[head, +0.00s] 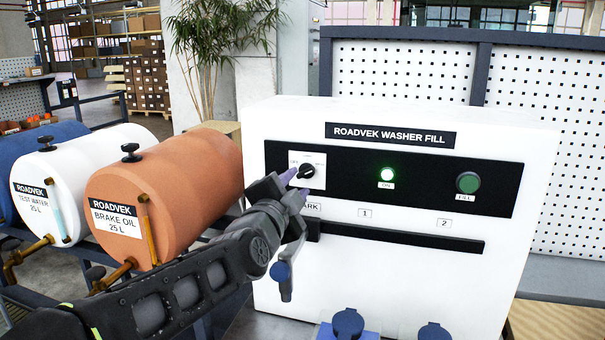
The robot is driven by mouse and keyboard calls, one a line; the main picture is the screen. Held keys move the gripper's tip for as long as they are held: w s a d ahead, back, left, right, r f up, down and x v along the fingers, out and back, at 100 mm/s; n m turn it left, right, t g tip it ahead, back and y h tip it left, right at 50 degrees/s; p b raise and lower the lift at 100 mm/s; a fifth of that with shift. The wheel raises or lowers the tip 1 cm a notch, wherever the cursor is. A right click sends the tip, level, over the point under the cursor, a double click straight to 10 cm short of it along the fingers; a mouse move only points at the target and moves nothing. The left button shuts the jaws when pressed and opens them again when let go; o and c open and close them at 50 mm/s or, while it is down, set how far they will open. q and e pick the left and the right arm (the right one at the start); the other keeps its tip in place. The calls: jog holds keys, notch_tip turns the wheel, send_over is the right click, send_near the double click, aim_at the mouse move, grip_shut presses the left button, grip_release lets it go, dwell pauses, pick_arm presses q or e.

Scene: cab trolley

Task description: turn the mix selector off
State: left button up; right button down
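The mix selector (307,171) is a black knob on a small white plate at the left end of the black panel of the white Roadvek washer fill cabinet (400,265). My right gripper is out of view.
A lit green lamp (387,174) marked ON and a dark green FILL button (467,183) are on the panel. Below runs a black rail (400,236). A blue-knobbed lever (281,272) hangs by my arm. Orange (165,180) and white (70,170) drums stand left.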

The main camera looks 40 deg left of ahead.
aim_at(304, 175)
pick_arm(q)
jog(key=p+x, duration=0.1)
jog(key=x, duration=0.4)
jog(key=shift+w+a, duration=0.1)
jog(key=shift+w, duration=0.1)
jog(key=shift+c, duration=0.5)
grip_shut()
